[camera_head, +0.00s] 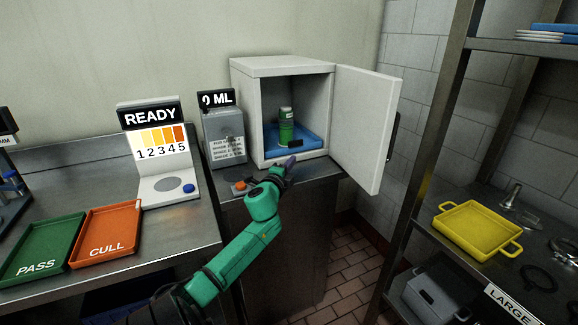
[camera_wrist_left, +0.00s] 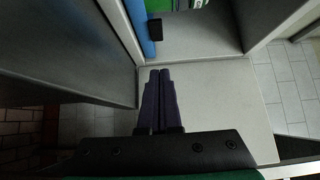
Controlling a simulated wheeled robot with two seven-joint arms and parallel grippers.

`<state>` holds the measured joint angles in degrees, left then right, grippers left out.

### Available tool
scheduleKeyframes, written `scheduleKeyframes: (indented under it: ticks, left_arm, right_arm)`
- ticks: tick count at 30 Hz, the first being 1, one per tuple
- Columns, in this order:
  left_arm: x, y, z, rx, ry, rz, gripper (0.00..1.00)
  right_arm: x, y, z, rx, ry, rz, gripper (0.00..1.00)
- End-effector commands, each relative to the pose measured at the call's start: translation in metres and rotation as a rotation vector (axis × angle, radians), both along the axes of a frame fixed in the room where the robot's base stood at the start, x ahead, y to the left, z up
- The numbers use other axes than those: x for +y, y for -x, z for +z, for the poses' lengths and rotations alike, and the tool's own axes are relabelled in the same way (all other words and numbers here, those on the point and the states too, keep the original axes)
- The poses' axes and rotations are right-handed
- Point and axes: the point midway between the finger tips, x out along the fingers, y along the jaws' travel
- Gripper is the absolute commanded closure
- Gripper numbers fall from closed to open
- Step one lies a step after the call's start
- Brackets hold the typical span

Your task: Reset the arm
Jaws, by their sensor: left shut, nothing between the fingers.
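My left arm is green and reaches in from the bottom of the head view. Its gripper (camera_head: 290,161) is shut and empty, in front of the lower front edge of the open white cabinet (camera_head: 282,67). In the left wrist view the two dark purple fingers (camera_wrist_left: 160,74) lie together with nothing between them. A green bottle (camera_head: 286,130) stands upright on a blue tray (camera_head: 308,139) inside the cabinet, beyond the gripper. The fingers appear apart from the bottle. My right gripper is not in view.
The cabinet door (camera_head: 365,125) stands open to the right. A grey dispenser (camera_head: 224,137) reading 0 ML and a READY station (camera_head: 155,150) stand to the left. Green PASS (camera_head: 42,245) and orange CULL (camera_head: 105,232) trays lie further left. A steel shelf holds a yellow tray (camera_head: 476,231).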

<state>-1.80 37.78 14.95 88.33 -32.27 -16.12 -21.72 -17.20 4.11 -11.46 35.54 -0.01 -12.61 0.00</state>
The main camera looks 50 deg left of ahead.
Motion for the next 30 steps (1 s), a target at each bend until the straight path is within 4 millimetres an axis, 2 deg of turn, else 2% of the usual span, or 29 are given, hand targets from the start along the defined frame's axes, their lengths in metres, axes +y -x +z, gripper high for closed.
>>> scheduleKeyframes:
  ticks: [4,14,17,20,21,24,27,30]
  left_arm:
    - [-0.008,0.015,-0.001,0.001,0.002,-0.001,1.0]
    - [-0.01,0.017,-0.002,0.0,0.006,0.001,1.0]
    - [-0.023,0.021,-0.021,0.014,0.088,0.016,1.0]
    - [-0.06,0.037,-0.073,0.064,0.315,0.072,1.0]
    - [-0.081,0.048,-0.099,0.098,0.434,0.104,1.0]
    - [-0.134,0.083,-0.153,0.203,0.707,0.193,1.0]
    - [-0.178,0.114,-0.186,0.302,0.896,0.263,1.0]
    - [-0.215,0.142,-0.205,0.389,1.035,0.318,1.0]
  right_arm:
    - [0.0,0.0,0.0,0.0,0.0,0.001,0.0]
    - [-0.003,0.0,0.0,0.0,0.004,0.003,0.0]
    - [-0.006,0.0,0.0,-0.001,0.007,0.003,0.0]
    - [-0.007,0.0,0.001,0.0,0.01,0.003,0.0]
    - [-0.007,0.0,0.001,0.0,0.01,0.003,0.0]
    - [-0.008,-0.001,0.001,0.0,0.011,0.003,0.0]
    - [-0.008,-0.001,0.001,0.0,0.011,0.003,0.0]
    - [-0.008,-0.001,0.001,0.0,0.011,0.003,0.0]
